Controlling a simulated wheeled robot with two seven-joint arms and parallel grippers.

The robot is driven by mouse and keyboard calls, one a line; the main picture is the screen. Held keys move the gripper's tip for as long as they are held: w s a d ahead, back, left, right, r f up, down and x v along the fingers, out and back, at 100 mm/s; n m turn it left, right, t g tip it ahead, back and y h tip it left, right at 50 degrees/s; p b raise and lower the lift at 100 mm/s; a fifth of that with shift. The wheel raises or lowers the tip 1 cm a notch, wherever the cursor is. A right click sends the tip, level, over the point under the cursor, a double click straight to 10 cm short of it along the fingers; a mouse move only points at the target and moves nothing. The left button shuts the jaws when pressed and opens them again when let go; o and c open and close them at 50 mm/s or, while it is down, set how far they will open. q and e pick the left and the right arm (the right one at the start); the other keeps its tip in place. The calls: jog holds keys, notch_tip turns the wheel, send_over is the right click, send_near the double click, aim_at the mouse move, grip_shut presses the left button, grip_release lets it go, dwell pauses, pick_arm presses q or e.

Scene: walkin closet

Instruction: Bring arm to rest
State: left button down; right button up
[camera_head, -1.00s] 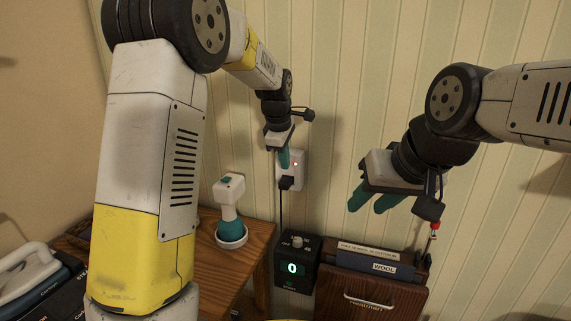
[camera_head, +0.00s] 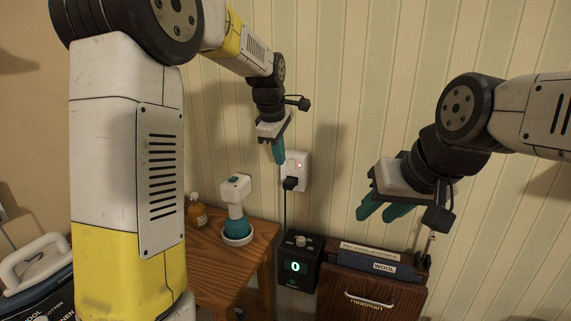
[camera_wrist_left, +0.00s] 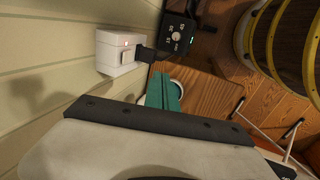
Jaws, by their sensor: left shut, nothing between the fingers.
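My left gripper (camera_head: 279,151) hangs fingers-down in front of the wall, just left of the white wall socket (camera_head: 296,168). Its teal fingers are together with nothing between them; they also show in the left wrist view (camera_wrist_left: 163,92). My left arm (camera_head: 125,140) fills the left of the head view, with white and yellow links. My right gripper (camera_head: 380,212) is on the right, above the wooden box (camera_head: 372,292). Its two teal fingers are apart with nothing visible between them.
A black plug (camera_head: 290,184) sits in the socket, its cable running down to a black box with a lit 0 (camera_head: 296,267). A white-and-teal device (camera_head: 236,205) stands in a round holder on the wooden table (camera_head: 215,265), near an amber bottle (camera_head: 196,212).

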pick_arm(q)
jog(key=s+a+r+m+t+h, duration=0.1)
jog(key=s+a+r+m, duration=0.25)
jog(key=s, duration=0.35)
jog(key=s+a+r+m, duration=0.2)
jog(key=s+a+m, duration=0.15)
jog(key=s, duration=0.45)
jog(key=s+a+f+m, duration=0.1)
jog(key=s+m, duration=0.3)
jog(key=s, duration=0.2)
jog(key=s+a+f+m+t, duration=0.1)
jog(key=s+f+m, duration=0.1)
jog(key=s+m, duration=0.2)
jog(key=s, duration=0.3)
jog(key=shift+s+a+f+t, duration=0.2)
jog(key=shift+s+f+t, duration=0.1)
pick_arm(e)
jog(key=shift+c, duration=0.3)
